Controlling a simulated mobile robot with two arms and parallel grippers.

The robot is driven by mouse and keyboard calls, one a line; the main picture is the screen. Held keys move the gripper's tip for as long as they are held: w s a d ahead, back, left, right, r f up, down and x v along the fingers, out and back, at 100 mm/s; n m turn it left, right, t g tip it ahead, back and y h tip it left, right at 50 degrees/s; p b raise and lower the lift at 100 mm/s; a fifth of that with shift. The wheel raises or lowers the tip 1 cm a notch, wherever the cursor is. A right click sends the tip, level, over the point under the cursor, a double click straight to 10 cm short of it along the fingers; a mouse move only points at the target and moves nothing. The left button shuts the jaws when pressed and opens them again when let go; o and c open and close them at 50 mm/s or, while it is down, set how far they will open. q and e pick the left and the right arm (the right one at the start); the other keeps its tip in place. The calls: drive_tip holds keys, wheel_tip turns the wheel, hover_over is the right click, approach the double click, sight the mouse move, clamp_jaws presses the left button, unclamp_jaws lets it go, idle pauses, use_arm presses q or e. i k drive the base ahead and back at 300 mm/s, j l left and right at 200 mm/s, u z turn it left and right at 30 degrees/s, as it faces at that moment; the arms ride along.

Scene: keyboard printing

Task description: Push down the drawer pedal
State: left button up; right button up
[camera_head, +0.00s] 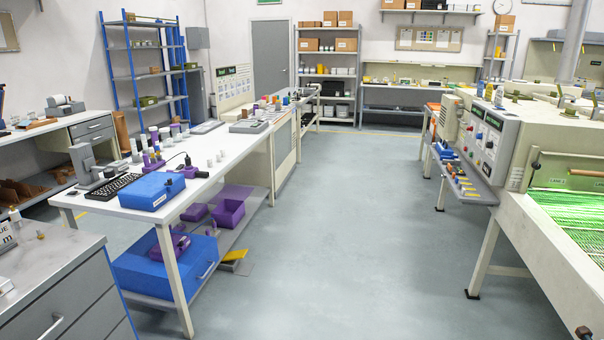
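A yellow pedal (235,255) sits low at floor level, beside the right end of the blue drawer unit (160,277) under the white workbench. It slopes, and a grey base plate (238,267) shows around it. The blue drawer unit has a handle on its right-hand face, and its drawer looks shut. Neither of my grippers is in view, so nothing of mine is seen touching the pedal.
The white workbench (215,146) carries a blue box (152,191), a black keyboard (115,185) and small purple and white items. Its front leg (174,280) stands left of the pedal. Grey drawers (75,300) stand at the near left. The central floor (350,230) is clear.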

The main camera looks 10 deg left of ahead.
sight(237, 254)
drive_tip(key=i+u, duration=0.15)
drive_tip(key=i, duration=1.1)
drive_tip(key=i+u, duration=0.2)
drive_tip(key=i, duration=1.05)
drive_tip(key=i+u, duration=0.1)
drive_tip(key=i, duration=0.35)
drive_tip(key=i+l+u, duration=0.1)
drive_tip(key=i, duration=0.4)
drive_tip(key=i+l+u, duration=0.1)
drive_tip(key=i, duration=0.35)
